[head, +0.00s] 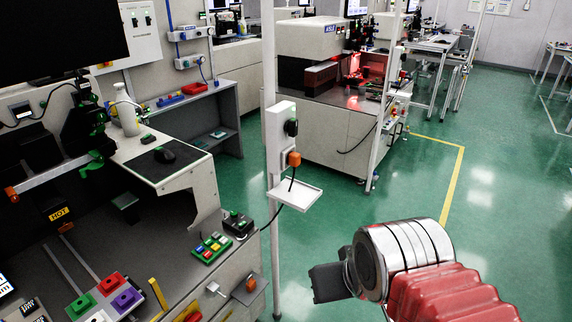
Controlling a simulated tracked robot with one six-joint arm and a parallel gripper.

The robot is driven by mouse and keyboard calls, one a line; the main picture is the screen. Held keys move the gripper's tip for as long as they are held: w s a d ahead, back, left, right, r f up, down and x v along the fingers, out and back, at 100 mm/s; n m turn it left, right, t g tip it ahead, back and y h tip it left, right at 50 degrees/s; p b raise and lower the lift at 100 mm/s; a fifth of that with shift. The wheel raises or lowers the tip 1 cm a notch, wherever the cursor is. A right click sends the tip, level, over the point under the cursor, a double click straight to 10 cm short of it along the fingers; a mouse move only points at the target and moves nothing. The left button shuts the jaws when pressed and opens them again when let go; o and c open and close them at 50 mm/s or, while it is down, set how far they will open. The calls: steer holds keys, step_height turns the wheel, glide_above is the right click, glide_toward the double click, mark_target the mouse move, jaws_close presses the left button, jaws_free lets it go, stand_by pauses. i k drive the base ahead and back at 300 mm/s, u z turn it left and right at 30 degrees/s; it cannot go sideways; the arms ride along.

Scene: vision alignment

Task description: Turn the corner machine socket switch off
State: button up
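A white socket panel (279,137) stands on a pale post at the front corner of the left workbench. A black plug (291,127) and an orange plug (294,159) sit on its right side, with a black cable hanging below. Other sockets are on the back wall: an upper strip (189,33) and a lower strip (190,61). I cannot tell which socket belongs to the corner machine, and no switch position is readable. My gripper (327,283) is a dark shape at lower right, well apart from every socket. Its fingers are not clear.
A white shelf (295,195) juts from the post. The left bench carries a coloured button box (211,247) and a dark control box (238,225). A large white machine (325,110) stands behind. The green floor (420,190) at right is clear.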

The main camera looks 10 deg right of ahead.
mark_target(291, 126)
steer(key=u, duration=0.15)
steer(key=k, duration=0.6)
steer(key=u, duration=0.65)
steer(key=k, duration=0.75)
steer(key=z, duration=0.15)
steer(key=i, duration=1.8)
steer(key=u, duration=0.2)
